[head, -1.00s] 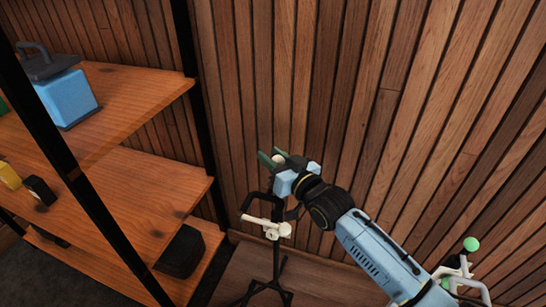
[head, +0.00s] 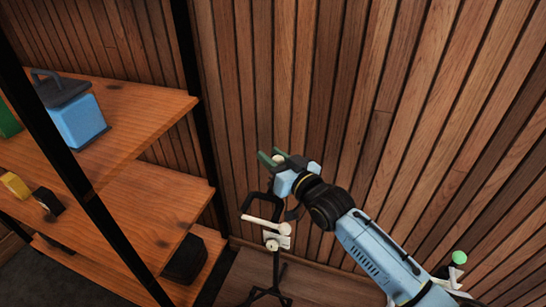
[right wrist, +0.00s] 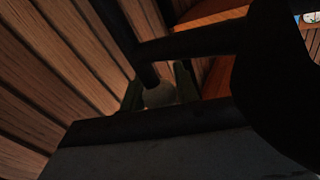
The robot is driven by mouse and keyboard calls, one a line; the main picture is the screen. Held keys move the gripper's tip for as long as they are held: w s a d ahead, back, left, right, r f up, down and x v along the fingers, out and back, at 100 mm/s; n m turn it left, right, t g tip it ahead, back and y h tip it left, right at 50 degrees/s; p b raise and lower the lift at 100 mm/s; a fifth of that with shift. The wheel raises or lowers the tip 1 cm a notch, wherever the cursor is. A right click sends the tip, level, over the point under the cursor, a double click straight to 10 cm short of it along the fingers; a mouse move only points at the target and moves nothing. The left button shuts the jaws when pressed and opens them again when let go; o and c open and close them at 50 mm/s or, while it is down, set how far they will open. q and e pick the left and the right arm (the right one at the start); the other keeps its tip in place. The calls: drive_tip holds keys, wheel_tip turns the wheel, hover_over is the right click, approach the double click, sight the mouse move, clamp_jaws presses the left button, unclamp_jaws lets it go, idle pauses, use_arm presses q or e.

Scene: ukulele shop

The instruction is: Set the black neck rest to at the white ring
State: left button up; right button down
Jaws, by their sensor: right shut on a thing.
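The black neck rest (head: 253,201) is a forked black bracket on an upright black stand (head: 277,272) by the wood wall. My right gripper (head: 271,158) has green fingers closed around a pale round knob (head: 279,159) at its upper end. In the right wrist view, the knob (right wrist: 160,95) sits between the fingers, at the end of a black bar. A white bar and round white end (head: 284,228) show below the bracket. A white piece (head: 271,244), apparently the white ring, is just below on the pole. My left gripper is not in view.
Wooden shelves (head: 150,205) with a black frame stand at the left. They carry a blue box (head: 78,122), a yellow item (head: 15,185) and dark items. A green ball (head: 459,257) on a pale part shows at lower right. The slatted wall is close behind the stand.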

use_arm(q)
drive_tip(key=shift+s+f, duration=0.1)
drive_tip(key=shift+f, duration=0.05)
use_arm(e)
drive_tip(key=shift+r, duration=0.2)
drive_tip(key=c, duration=1.1)
unclamp_jaws()
drive_tip(key=shift+f, duration=0.1)
drive_tip(key=shift+o, duration=0.2)
drive_tip(key=shift+s+d, duration=0.2)
drive_tip(key=shift+s, duration=0.05)
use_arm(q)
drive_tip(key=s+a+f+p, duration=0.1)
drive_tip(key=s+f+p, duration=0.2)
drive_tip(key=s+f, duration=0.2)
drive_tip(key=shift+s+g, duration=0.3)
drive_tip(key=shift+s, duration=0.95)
use_arm(e)
drive_tip(key=v, duration=1.2)
drive_tip(key=shift+s+d, duration=0.25)
drive_tip(key=shift+d, duration=0.05)
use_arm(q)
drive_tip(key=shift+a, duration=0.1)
